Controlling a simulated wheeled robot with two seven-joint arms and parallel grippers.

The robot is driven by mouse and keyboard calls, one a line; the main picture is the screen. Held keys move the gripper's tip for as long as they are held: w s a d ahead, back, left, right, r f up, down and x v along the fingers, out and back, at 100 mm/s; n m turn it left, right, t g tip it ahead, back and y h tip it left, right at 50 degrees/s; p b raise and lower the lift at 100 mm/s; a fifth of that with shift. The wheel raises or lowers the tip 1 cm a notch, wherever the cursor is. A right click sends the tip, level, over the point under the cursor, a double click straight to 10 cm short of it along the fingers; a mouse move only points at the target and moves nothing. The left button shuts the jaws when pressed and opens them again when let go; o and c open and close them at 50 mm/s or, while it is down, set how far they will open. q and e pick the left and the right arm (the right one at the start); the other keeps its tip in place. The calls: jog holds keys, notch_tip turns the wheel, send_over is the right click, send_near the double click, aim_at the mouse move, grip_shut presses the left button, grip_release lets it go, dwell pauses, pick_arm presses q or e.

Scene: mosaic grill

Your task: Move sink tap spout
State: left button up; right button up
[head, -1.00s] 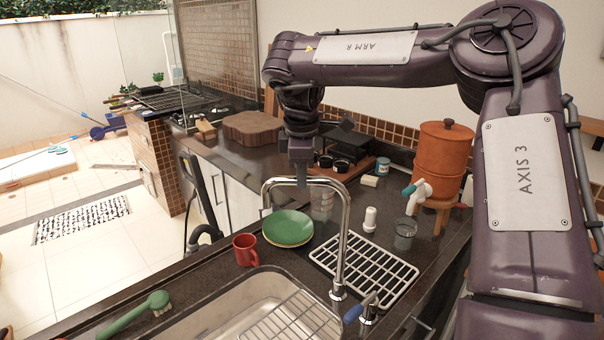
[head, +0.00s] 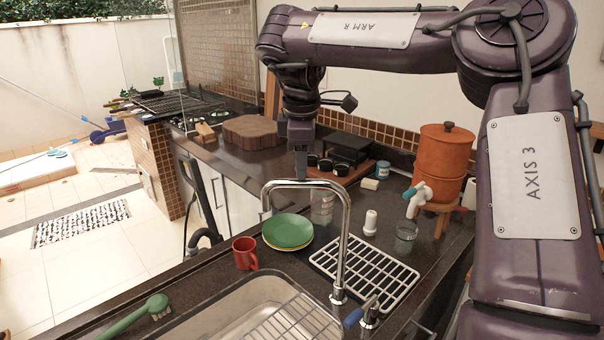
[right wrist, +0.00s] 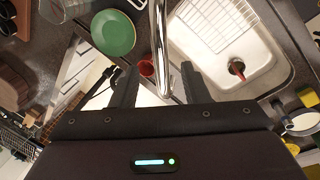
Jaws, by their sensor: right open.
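The sink tap is a chrome gooseneck; its spout (head: 347,230) rises at the sink's right edge, arches left and ends above the counter beside the plates. Its blue-tipped lever (head: 356,314) is at the base. My right gripper (head: 301,170) points down at the spout's top arch. In the right wrist view my right gripper (right wrist: 157,78) is open, and the chrome spout (right wrist: 160,40) shows between its two fingers. I cannot tell whether a finger touches it. My left gripper is not in view.
The sink (head: 225,315) holds a wire rack. Green plates (head: 287,230), a red mug (head: 245,252), a glass (head: 321,205) and a drying rack (head: 385,275) stand close around the spout. A clay water filter (head: 443,150) is at the right. A green brush (head: 135,315) lies front left.

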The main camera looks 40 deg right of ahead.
jog(key=r, duration=0.3)
jog(key=shift+s+a+r+p, duration=0.15)
jog(key=shift+s+a+p, duration=0.1)
jog(key=shift+p, duration=0.1)
